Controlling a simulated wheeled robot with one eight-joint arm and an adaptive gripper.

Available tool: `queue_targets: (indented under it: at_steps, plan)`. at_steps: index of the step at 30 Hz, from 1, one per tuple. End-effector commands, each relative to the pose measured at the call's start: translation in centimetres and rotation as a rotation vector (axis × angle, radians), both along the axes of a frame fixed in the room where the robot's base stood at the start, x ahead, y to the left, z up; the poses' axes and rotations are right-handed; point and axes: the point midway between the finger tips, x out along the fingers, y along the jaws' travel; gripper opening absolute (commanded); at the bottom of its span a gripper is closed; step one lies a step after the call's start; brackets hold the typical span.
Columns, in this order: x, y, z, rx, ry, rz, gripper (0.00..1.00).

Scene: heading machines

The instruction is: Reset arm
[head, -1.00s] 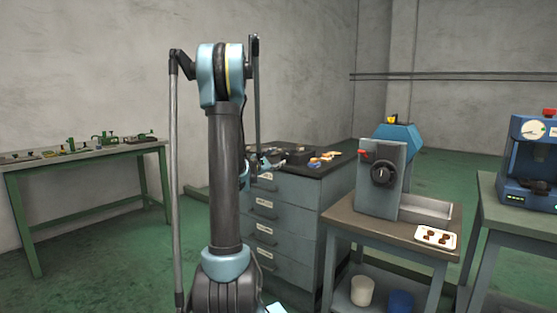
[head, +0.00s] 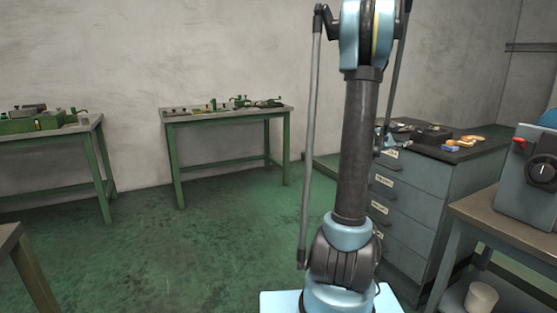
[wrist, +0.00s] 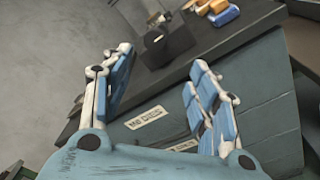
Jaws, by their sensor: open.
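My arm stands upright across the middle right of the head view, in front of the grey drawer cabinet. My gripper (wrist: 160,92) shows in the wrist view with its two light-blue fingers spread apart and nothing between them. Beyond the fingers is the labelled drawer front of the cabinet (wrist: 262,120). In the head view the gripper is mostly hidden behind the arm, with only a small part showing near the cabinet's top edge.
The cabinet top (head: 478,152) holds a dark box (head: 431,134) and small orange and blue items. A bench with a grey machine (head: 528,178) stands at right. Green tables (head: 228,112) with tools stand along the back wall. Green floor (head: 220,240) between them is clear.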

Motion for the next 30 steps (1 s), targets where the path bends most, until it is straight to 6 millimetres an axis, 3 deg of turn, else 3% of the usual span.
queue_targets:
  at_steps: [7, 14, 30]
  plan:
    - [-4.2, 4.6, -0.6, 0.252, -0.157, -0.045, 0.54]
    - [-8.6, 9.4, -2.6, 0.505, -0.279, -0.108, 0.54]
    - [-20.0, 22.8, -10.3, 1.091, -0.425, -0.332, 0.54]
